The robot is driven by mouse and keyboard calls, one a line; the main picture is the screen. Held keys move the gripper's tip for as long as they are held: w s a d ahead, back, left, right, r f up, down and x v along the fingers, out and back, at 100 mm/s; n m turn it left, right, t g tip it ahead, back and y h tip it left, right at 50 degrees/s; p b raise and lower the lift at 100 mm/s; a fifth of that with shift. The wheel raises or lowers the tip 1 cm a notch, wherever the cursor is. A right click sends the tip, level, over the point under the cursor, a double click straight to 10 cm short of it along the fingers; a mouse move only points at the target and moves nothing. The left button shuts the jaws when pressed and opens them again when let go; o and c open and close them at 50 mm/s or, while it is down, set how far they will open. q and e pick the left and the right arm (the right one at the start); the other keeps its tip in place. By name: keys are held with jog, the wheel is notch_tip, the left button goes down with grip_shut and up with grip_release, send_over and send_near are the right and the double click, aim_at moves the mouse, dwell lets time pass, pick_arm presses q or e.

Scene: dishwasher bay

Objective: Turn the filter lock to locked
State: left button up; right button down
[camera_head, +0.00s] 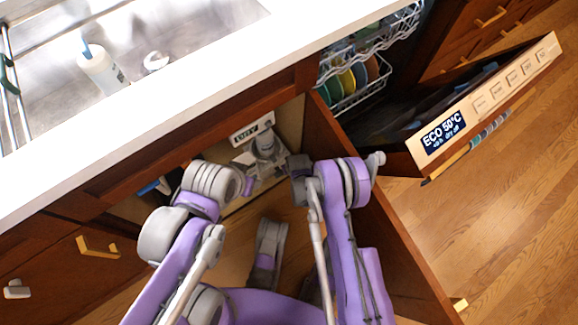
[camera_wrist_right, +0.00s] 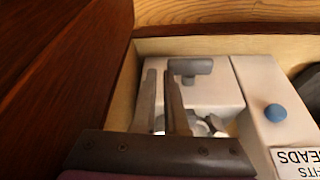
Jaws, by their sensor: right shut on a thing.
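The filter lock appears to be the grey T-shaped handle (camera_wrist_right: 192,66) on the front of a pale unit (camera_wrist_right: 225,82) in the right wrist view. The fingers hide part of the contact, and the lock's marking cannot be read. In the head view my right gripper (camera_head: 272,168) reaches into the open cabinet below the grey fitting (camera_head: 264,143). My left arm ends at the cabinet opening; its fingertips cannot be made out clearly.
A blue round knob (camera_wrist_right: 276,113) and a lettered label (camera_wrist_right: 296,160) are right of the handle. The cabinet door (camera_head: 335,150) stands open beside my right arm. The open dishwasher door (camera_head: 490,100) is further right. The sink counter (camera_head: 200,100) overhangs the cabinet.

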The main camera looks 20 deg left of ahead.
jog(key=shift+w+d, duration=0.1)
jog(key=shift+d, duration=0.05)
jog(key=p+v, duration=0.3)
jog(key=v, duration=0.8)
jog(key=shift+r, duration=0.35)
